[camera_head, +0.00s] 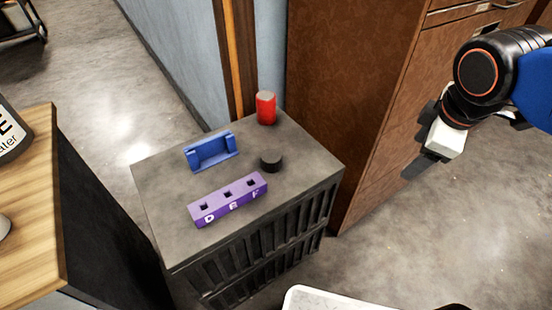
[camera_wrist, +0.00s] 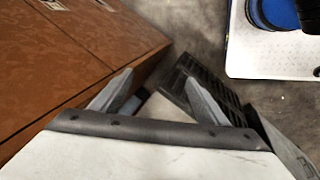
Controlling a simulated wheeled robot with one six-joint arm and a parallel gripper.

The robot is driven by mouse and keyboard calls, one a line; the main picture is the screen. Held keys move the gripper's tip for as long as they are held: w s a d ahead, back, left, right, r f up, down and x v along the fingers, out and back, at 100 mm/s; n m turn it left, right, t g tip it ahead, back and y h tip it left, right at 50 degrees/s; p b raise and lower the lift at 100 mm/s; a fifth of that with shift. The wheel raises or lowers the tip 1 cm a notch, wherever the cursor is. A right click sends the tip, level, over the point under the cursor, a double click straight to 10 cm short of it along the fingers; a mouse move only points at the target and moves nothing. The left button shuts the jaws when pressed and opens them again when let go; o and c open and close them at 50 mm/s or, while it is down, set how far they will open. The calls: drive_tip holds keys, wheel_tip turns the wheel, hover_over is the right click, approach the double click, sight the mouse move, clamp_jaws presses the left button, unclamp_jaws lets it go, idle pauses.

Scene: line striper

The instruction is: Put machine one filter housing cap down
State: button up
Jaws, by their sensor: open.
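A short, dark round piece (camera_head: 271,161), which looks like a cap, sits on the grey cabinet top (camera_head: 165,208). I cannot tell for sure that it is machine one's filter housing cap. A red cylinder with a grey top (camera_head: 265,108) stands upright behind it, apart from it. My gripper (camera_head: 423,160) is at the upper right, off to the right of the grey cabinet and well apart from these things. In the wrist view my gripper's fingers (camera_wrist: 157,80) are spread, with nothing seen held between them.
A blue bracket (camera_head: 211,151) and a purple block with square holes and letters (camera_head: 228,199) share the grey top. A tall brown cabinet (camera_head: 345,95) stands close behind it on the right. A wooden counter (camera_head: 35,200) is at left. Open floor lies at right.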

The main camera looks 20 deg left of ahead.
drive_tip(key=s+a+r+n, duration=0.1)
drive_tip(key=s+a+n, duration=0.1)
drive_tip(key=a+n, duration=1.15)
drive_tip(key=s+a+r+n, duration=0.1)
drive_tip(key=a+n, duration=0.7)
drive_tip(key=a, duration=1.1)
approach(271, 156)
wheel_tip(271, 156, down, 2)
drive_tip(key=shift+n+t, duration=0.25)
drive_tip(key=shift+t, duration=0.15)
drive_tip(key=shift+x, duration=3.3)
drive_tip(key=shift+r, duration=0.1)
drive_tip(key=c, duration=1.2)
